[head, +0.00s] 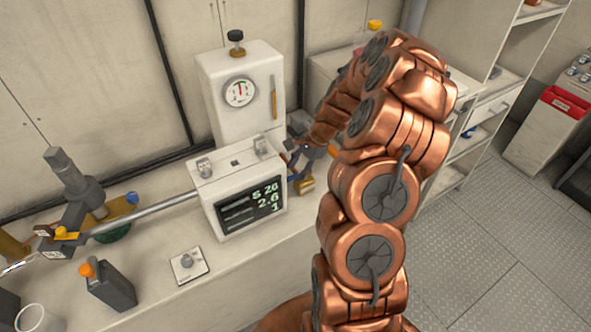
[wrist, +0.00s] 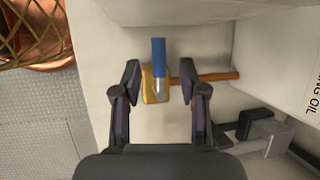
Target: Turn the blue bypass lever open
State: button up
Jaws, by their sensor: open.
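In the wrist view, the blue lever (wrist: 158,58) points away from the camera, with a metal stem below its blue grip. It sits on a brass-coloured valve body (wrist: 152,85), and a copper pipe (wrist: 205,78) runs from this to the right. My gripper (wrist: 159,88) is open, with one finger to the left of the valve and lever stem and one to the right. I see gaps on both sides and nothing held. In the head view, my gripper (head: 305,150) is small beside the white display unit, partly hidden by my copper arm.
The white display unit (head: 238,185) and gauge panel (head: 245,90) stand left of my gripper in the head view. A dark clamp-like fitting (wrist: 262,130) lies at the lower right of the wrist view. Shelves (head: 490,100) stand to the right, with open grey floor (head: 480,240) in front.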

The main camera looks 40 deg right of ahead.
jog(key=shift+x, duration=1)
jog(key=shift+c, duration=0.3)
grip_shut()
